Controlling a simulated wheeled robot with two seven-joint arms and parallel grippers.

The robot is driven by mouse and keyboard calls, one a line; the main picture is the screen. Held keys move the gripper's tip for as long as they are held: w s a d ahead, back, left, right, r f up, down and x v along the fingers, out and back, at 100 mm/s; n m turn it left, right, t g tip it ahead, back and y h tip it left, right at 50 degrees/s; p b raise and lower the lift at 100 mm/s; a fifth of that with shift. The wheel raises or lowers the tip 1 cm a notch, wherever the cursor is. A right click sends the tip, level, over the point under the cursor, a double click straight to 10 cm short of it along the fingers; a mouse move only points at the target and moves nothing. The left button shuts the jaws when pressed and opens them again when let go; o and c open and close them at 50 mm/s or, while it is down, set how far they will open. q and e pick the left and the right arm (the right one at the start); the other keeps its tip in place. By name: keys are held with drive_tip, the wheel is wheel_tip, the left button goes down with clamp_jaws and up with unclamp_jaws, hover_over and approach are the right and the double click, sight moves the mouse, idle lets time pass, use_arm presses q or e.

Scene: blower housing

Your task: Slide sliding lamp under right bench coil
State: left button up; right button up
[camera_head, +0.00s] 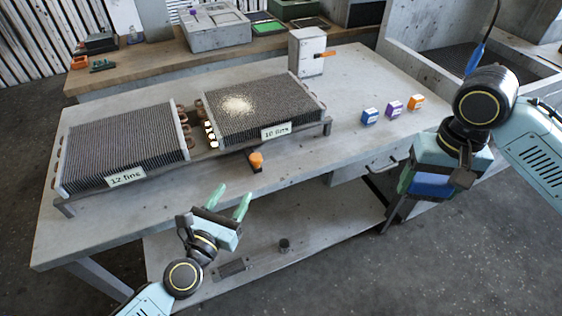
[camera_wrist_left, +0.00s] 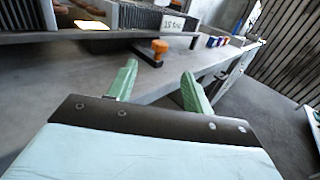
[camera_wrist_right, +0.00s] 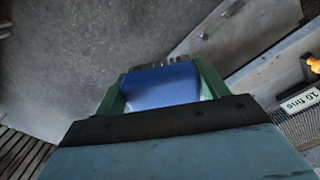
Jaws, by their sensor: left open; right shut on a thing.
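The right bench coil (camera_head: 285,110), labelled "10 fins", lies on a raised rack with a pale granular patch on its fins. The sliding lamp shows as an orange knob (camera_head: 256,160) on a dark bar at the rack's front edge. Bright spots (camera_head: 210,133) glow in the gap between the coils. The knob also shows in the left wrist view (camera_wrist_left: 159,46). My left gripper (camera_head: 231,200) is open and empty in front of the table edge, short of the knob. My right gripper (camera_wrist_right: 160,85) is shut on a blue tool (camera_wrist_right: 160,86) with teeth, off the table's right side.
The left coil (camera_head: 122,148), labelled "12 fins", sits on the same rack. Blue, purple and orange small boxes (camera_head: 393,108) stand at the table's right. A grey box with an orange handle (camera_head: 307,53) stands behind. A lower shelf (camera_head: 300,235) holds small items.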

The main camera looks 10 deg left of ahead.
sight(253, 162)
use_arm(q)
drive_tip(key=w, duration=0.3)
drive_tip(key=w+d, duration=0.1)
drive_tip(key=w, duration=0.3)
drive_tip(key=w+d, duration=0.1)
drive_tip(key=w, duration=0.3)
drive_tip(key=shift+d+p, duration=0.1)
drive_tip(key=shift+p, duration=0.25)
clamp_jaws()
